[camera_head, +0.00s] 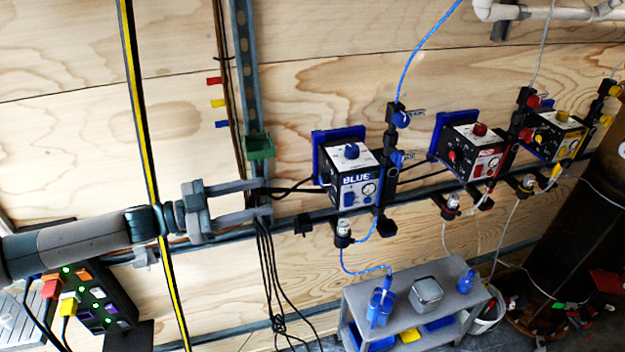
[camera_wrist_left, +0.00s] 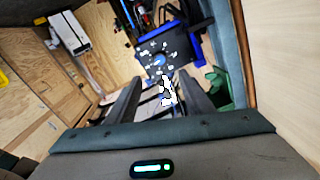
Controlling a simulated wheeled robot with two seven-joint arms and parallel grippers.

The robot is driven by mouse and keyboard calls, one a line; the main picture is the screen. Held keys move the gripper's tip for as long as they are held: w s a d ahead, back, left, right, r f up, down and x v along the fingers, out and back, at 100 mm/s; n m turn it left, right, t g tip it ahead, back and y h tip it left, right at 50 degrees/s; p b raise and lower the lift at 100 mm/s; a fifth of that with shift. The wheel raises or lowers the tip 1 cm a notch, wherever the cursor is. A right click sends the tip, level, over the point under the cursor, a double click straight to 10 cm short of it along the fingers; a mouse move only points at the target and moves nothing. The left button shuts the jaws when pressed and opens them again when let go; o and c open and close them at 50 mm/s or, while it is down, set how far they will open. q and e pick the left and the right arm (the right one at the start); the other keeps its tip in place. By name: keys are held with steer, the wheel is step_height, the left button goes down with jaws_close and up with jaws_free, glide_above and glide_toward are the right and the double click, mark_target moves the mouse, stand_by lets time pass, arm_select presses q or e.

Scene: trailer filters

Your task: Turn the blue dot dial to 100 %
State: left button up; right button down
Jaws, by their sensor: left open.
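The blue unit (camera_head: 350,185) is a box labelled BLUE with a blue backplate, mounted on the wall in the middle of the head view. Its blue dial (camera_head: 351,151) stands on the top face. In the left wrist view the dial (camera_wrist_left: 158,60) shows beyond the fingers, ringed by white marks too small to read; its setting cannot be told. My left gripper (camera_head: 266,199) is open and empty, to the left of the unit and apart from it, with its fingers pointing toward it. The fingers also show in the left wrist view (camera_wrist_left: 160,84). My right gripper is out of view.
A red unit (camera_head: 470,150) and a yellow unit (camera_head: 553,135) stand farther right. A green bracket (camera_head: 259,147) sits just above my left fingertips. Black cables (camera_head: 268,270) hang below them. A grey bench (camera_head: 410,318) stands below the blue unit.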

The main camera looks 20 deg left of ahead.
mark_target(321, 181)
arm_select(q)
steer(key=p+x, duration=0.4)
steer(key=x, duration=0.8)
steer(key=shift+w+d+r+p, duration=0.1)
steer(key=shift+w+d+p, duration=0.05)
steer(key=shift+p, duration=0.2)
steer(key=shift+w+d, duration=0.4)
steer(key=shift+d, duration=0.1)
steer(key=c, duration=1)
